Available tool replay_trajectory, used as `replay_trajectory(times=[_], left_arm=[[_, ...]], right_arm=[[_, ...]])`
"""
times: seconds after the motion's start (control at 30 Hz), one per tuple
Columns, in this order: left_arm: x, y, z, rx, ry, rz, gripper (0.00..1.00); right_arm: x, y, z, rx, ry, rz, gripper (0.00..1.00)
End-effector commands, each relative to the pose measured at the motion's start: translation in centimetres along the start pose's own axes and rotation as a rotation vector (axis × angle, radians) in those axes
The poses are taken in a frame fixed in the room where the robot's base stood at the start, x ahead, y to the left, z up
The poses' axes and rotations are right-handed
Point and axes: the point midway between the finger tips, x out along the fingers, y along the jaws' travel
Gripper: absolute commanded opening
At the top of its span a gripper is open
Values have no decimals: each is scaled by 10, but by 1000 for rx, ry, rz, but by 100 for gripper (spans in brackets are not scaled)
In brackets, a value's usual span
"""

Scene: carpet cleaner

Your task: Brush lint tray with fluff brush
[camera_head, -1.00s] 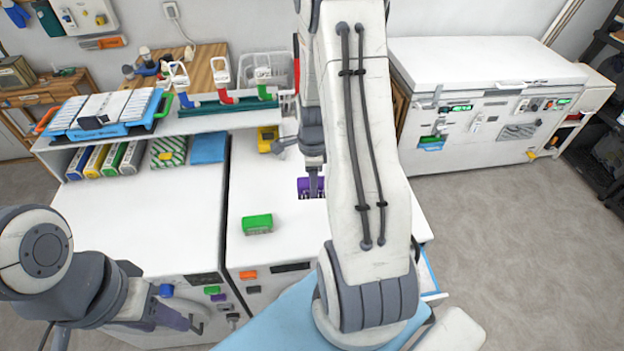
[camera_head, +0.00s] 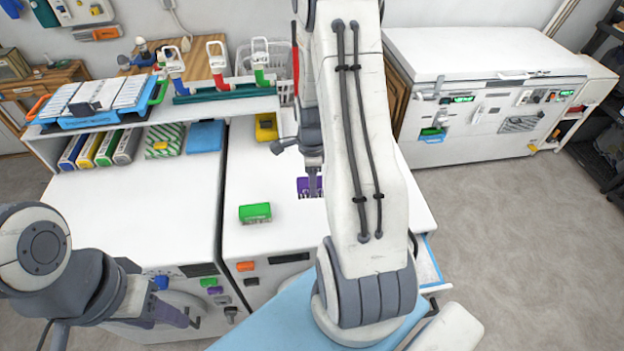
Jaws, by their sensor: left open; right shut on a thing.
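My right gripper (camera_head: 313,183) points down over the right white machine top, mostly hidden by my own arm. It is shut on a small purple block-like thing (camera_head: 304,188), which may be the fluff brush; its lower side is hard to make out. A green block (camera_head: 255,213) lies on the same top, to the left of and nearer than the purple thing. An open drawer (camera_head: 429,265) with a blue edge juts from the machine's right side; I cannot tell whether it is the lint tray. My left gripper (camera_head: 188,319) is open and empty, low in front of the left machine.
A yellow thing (camera_head: 266,126) stands behind the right gripper. A white chest (camera_head: 490,100) stands back right. The left machine top (camera_head: 140,205) is clear.

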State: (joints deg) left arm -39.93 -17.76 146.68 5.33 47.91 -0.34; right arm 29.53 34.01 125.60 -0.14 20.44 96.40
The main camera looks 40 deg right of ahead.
Motion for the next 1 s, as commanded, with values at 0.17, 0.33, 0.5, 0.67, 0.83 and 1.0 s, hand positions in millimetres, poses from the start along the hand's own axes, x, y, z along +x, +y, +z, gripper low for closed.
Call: replay_trajectory(times=[0.17, 0.33, 0.5, 0.67, 0.83, 1.0], left_arm=[[13, -1, 1, -2, 0, 0, 49], [22, -2, 1, -4, 0, 0, 49], [31, -2, 2, -5, 0, 0, 49], [39, -3, 2, -7, 0, 0, 49], [48, -4, 3, -8, 0, 0, 49], [57, -4, 3, -9, 0, 0, 49]], right_arm=[[16, 0, 0, 0, 0, -1, 0], [27, 0, 0, 0, 0, -1, 0], [39, 0, 0, 0, 0, -1, 0], [51, 0, 0, 0, 0, 0, 0], [62, 0, 0, 0, 0, -1, 0], [74, 0, 0, 0, 0, -1, 0]])
